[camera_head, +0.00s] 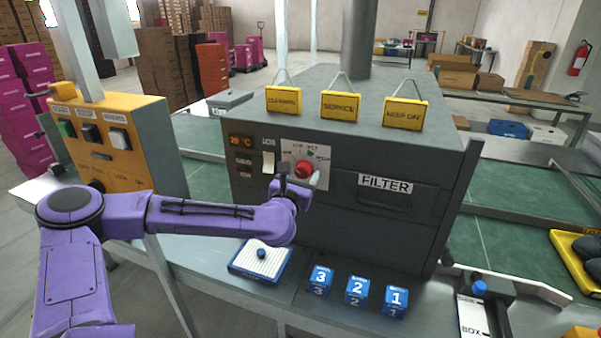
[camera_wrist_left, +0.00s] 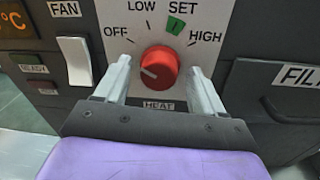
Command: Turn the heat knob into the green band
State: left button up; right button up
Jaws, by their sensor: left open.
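The red heat knob (camera_wrist_left: 160,66) sits on a white dial plate marked OFF, LOW, SET and HIGH. Its white pointer line points left and slightly up, below the OFF mark. The green band (camera_wrist_left: 176,25) is at the SET mark, above and right of the knob. In the head view the knob (camera_head: 303,168) is on the dark machine's front, with the green band (camera_head: 311,153) small above it. My left gripper (camera_wrist_left: 158,68) is open, its fingers either side of the knob; contact cannot be told. It also shows in the head view (camera_head: 300,176). My right gripper is out of view.
A white FAN switch (camera_wrist_left: 75,60) is left of the dial, and a FILTER drawer (camera_head: 385,188) is right of it.

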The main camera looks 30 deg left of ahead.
pick_arm(q)
jog(key=c, duration=1.1)
jog(key=shift+o, duration=0.2)
jog(key=shift+m, duration=0.5)
jog(key=shift+f+m+b, duration=0.1)
jog(key=shift+m+b, duration=0.45)
jog(key=shift+m, duration=0.45)
jog(key=m, duration=0.4)
jog(key=shift+m+t, duration=0.3)
jog(key=shift+m, duration=0.1)
jog(key=m, duration=0.3)
jog(key=shift+m, duration=0.4)
jog(key=shift+a+m+h, duration=0.1)
jog(key=shift+m+h, duration=0.4)
jog(key=shift+m, duration=1.9)
